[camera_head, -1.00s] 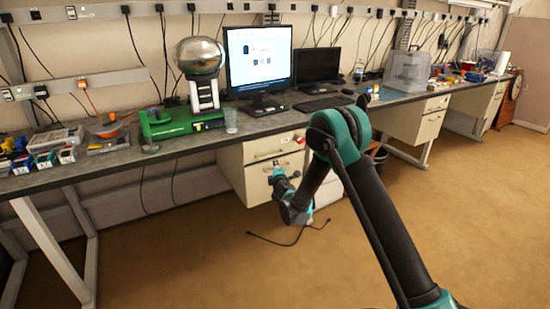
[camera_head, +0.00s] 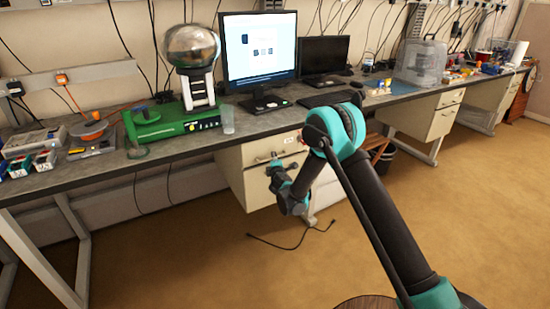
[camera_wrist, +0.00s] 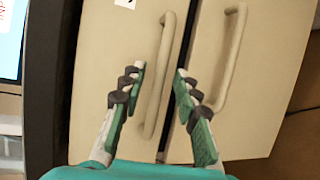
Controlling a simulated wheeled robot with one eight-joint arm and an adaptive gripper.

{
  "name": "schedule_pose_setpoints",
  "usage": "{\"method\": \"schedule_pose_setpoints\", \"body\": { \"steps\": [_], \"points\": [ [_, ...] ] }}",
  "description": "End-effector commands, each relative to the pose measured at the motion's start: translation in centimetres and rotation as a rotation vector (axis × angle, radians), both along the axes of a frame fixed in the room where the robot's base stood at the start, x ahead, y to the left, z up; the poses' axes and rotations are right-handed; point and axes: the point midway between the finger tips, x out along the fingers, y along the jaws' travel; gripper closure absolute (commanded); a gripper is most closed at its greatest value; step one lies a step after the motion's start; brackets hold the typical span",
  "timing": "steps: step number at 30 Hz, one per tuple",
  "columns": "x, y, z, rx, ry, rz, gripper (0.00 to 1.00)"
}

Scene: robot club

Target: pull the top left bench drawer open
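The bench's top left drawer (camera_head: 238,159) is a cream front under the worktop, and it looks shut. In the wrist view the same drawer (camera_wrist: 105,85) lies on the left, turned on its side, with a bar handle (camera_wrist: 166,50). My gripper (camera_wrist: 159,72) is open, with one finger on each side of this handle. I cannot tell whether the fingers touch it or how deep they reach. In the head view my gripper (camera_head: 275,167) is small in front of the drawer and hides part of it.
The lower drawer's handle (camera_wrist: 232,60) is close to the right finger. The dark worktop (camera_head: 180,143) carries a green-based machine (camera_head: 170,122), a clear cup (camera_head: 228,120) and a monitor (camera_head: 258,50).

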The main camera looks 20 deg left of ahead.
Motion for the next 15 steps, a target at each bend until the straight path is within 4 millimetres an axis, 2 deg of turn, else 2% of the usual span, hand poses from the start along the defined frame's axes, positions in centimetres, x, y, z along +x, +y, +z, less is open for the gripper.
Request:
{"method": "schedule_pose_setpoints", "body": {
  "steps": [5, 13, 15],
  "points": [
    [0.00, 0.01, 0.00, 0.000, 0.000, 0.000, 0.69],
    [0.01, -0.02, 0.00, 0.000, 0.000, 0.000, 1.00],
    [0.01, -0.02, 0.00, 0.000, 0.000, 0.000, 1.00]
  ]
}}
